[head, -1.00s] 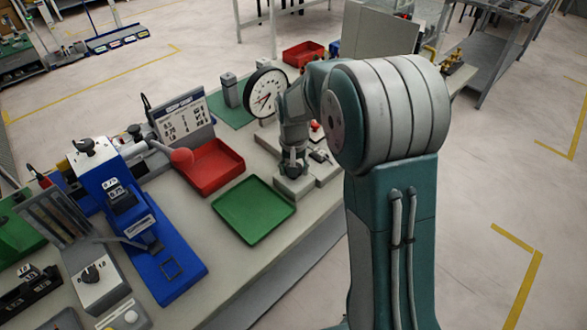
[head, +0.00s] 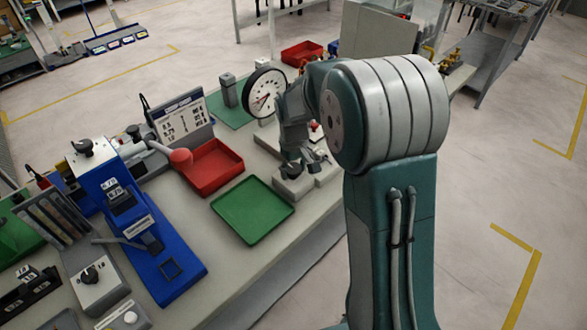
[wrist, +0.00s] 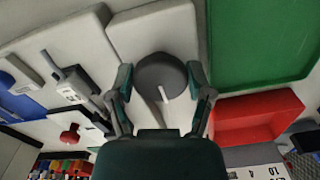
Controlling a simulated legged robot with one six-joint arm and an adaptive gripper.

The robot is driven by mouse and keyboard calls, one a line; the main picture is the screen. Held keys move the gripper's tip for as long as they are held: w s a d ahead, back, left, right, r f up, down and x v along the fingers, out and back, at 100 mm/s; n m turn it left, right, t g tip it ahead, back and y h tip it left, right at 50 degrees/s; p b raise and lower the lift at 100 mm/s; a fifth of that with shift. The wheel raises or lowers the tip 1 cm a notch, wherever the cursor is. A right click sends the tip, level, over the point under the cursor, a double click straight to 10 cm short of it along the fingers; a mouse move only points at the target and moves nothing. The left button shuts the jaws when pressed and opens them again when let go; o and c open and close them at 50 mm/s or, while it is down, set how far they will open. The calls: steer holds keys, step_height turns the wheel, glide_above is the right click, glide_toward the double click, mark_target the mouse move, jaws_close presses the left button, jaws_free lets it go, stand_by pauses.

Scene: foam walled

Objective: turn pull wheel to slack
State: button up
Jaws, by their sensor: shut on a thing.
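The pull wheel (wrist: 160,72) is a round dark grey knob with a white index mark, seen in the wrist view on a pale block (wrist: 140,32). My gripper (wrist: 161,78) has one finger on each side of the wheel and is shut on it. In the head view my gripper (head: 304,167) is low over the pale block (head: 296,186), and the wheel is mostly hidden by the fingers. A round white dial (head: 265,93) with a black rim stands behind the gripper; its exact reading is too small to tell.
A green tray (head: 252,232) and a red tray (head: 213,180) lie left of my gripper. A blue machine (head: 160,260) with a red-balled lever (head: 181,157) stands further left. A chart board (head: 184,118) is behind. A grey panel (head: 372,30) stands at the back.

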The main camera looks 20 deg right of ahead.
mark_target(293, 168)
steer(key=shift+f, duration=0.1)
steer(key=o, duration=1.1)
steer(key=shift+o, duration=0.2)
step_height(293, 168, up, 12)
steer(key=shift+a, duration=0.1)
steer(key=s+r+m+t, duration=0.25)
steer(key=s+r, duration=0.45)
steer(key=s, duration=0.4)
steer(key=s+f+m+t, duration=0.1)
steer(key=s+t, duration=0.2)
steer(key=s, duration=1.1)
steer(key=shift+s+f, duration=0.2)
steer(key=shift+f, duration=0.1)
